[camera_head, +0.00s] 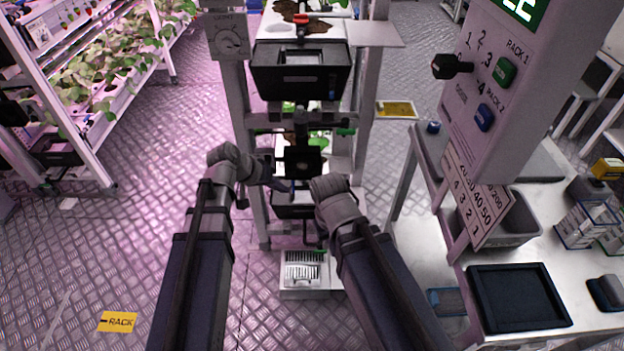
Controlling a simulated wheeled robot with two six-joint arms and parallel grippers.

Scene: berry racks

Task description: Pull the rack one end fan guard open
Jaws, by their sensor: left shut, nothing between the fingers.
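The end of a rack (241,75) stands upright ahead of me, at the top centre of the head view. A dark square panel (303,160) on this end, with a small hub at its middle, looks like the fan guard. I cannot tell whether it is open or shut. My left gripper (281,187) is shut and empty, just below and left of the panel. I cannot tell whether it touches anything. My right arm's wrist (328,190) is below and right of the panel, and its fingers are hidden or too small to make out.
A black bin (300,80) sits above the panel. A white slotted box (302,271) is on the floor below. A control post (500,90) and a workbench with a black tray (517,298) stand at right. Planted shelves (110,85) are at left.

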